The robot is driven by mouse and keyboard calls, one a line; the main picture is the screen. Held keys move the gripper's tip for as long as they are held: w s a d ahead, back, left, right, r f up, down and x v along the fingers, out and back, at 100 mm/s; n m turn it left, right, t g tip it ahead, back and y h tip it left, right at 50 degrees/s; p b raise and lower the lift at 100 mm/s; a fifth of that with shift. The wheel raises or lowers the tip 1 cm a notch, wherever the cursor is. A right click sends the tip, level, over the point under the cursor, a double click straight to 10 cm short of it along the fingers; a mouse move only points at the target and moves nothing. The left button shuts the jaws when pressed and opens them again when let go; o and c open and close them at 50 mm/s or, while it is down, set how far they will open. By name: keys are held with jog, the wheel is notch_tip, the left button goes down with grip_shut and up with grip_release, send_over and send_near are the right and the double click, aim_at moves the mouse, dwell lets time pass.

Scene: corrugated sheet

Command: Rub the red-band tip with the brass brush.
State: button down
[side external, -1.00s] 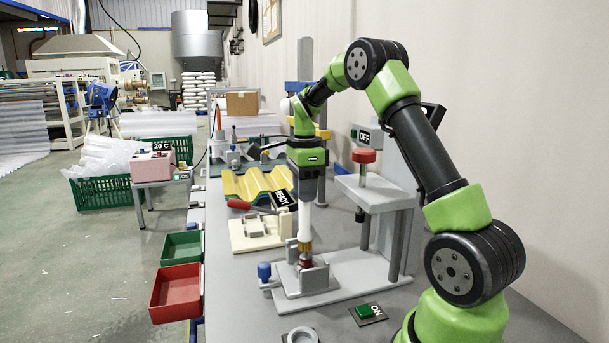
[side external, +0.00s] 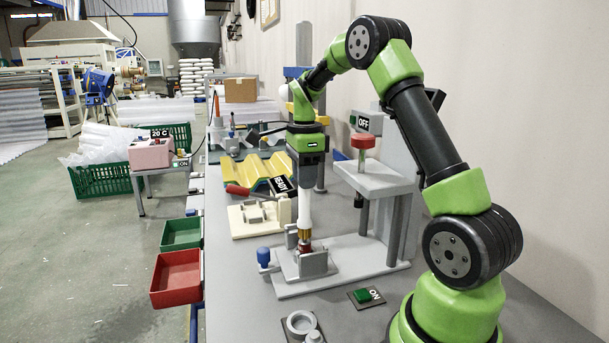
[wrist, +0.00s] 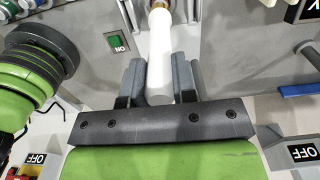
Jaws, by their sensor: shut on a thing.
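My gripper (side external: 306,188) points down and is shut on the white handle of the brass brush (side external: 304,210). The handle also shows in the wrist view (wrist: 160,60), between both fingers, with a bit of brass at the top edge. The brush is upright, and its brass end (side external: 304,235) is low over the grey clamp fixture (side external: 314,265). A small dark red part, which looks like the red-band tip (side external: 304,248), sits between the fixture's jaws directly under the brass. They appear to meet, but I cannot tell contact for certain. The jaws hide its lower part.
A grey press with a red knob (side external: 363,142) and OFF sign stands close right. A cream fixture (side external: 260,215) and yellow corrugated sheet (side external: 258,172) lie behind left. Red (side external: 176,278) and green (side external: 181,233) bins hang at the left edge. A green button (side external: 363,295) is in front.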

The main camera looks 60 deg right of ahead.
jog(key=shift+w+d+r, duration=0.15)
jog(key=shift+r, duration=1.9)
jog(key=shift+w+d+r, duration=0.15)
jog(key=shift+r, duration=1.85)
jog(key=shift+f, duration=0.2)
